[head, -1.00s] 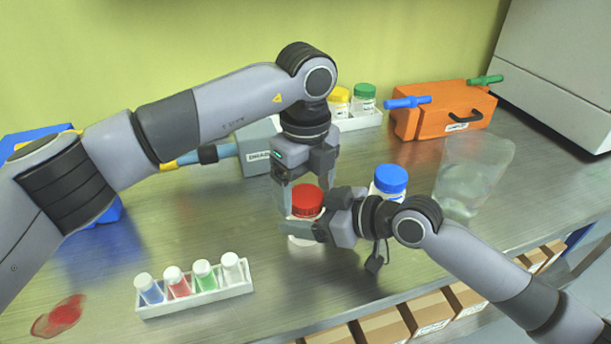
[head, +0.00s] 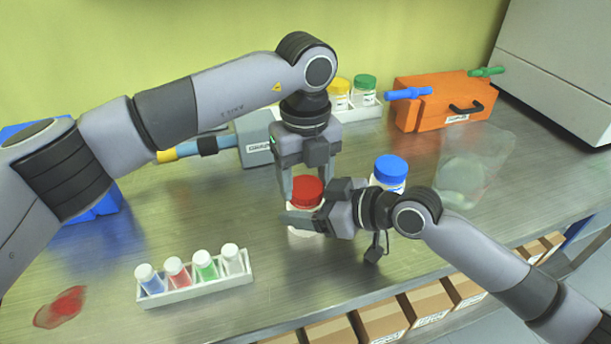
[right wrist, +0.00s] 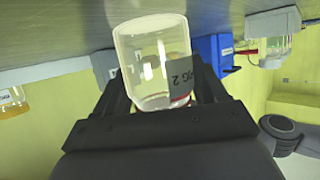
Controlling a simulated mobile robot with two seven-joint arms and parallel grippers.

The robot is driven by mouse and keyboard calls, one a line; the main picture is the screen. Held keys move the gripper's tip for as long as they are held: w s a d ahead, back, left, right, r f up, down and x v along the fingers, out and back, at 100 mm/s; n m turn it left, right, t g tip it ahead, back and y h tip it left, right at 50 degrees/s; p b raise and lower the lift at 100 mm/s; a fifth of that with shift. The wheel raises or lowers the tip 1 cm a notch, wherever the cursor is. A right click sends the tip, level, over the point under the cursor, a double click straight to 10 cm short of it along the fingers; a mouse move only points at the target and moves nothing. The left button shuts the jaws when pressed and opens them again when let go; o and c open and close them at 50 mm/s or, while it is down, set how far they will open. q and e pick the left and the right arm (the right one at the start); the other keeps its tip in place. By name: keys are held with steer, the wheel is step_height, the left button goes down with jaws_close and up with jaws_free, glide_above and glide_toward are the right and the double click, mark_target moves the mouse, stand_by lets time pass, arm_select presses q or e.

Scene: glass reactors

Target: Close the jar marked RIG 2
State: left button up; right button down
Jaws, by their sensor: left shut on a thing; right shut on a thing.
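The jar marked RIG 2 (right wrist: 143,62) is clear glass with a grey label and fills the middle of the right wrist view, where it appears upside down. In the head view its red lid (head: 307,189) is on top, and the jar looks upright at the bench's middle. My left gripper (head: 306,184) points down from above and is shut on the red lid. My right gripper (head: 306,216) comes in from the right and is shut around the jar's body. The fingers hide much of the jar, and I cannot tell how tightly the lid sits.
A blue-lidded jar (head: 390,172) stands close on the right, near my right wrist. A clear container (head: 470,175) is farther right. A rack of several small vials (head: 200,290) lies front left. An orange box (head: 440,103) and yellow- and green-lidded jars (head: 352,92) are behind.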

arm_select(q)
steer(key=o, duration=1.2)
steer(key=shift+c, duration=0.2)
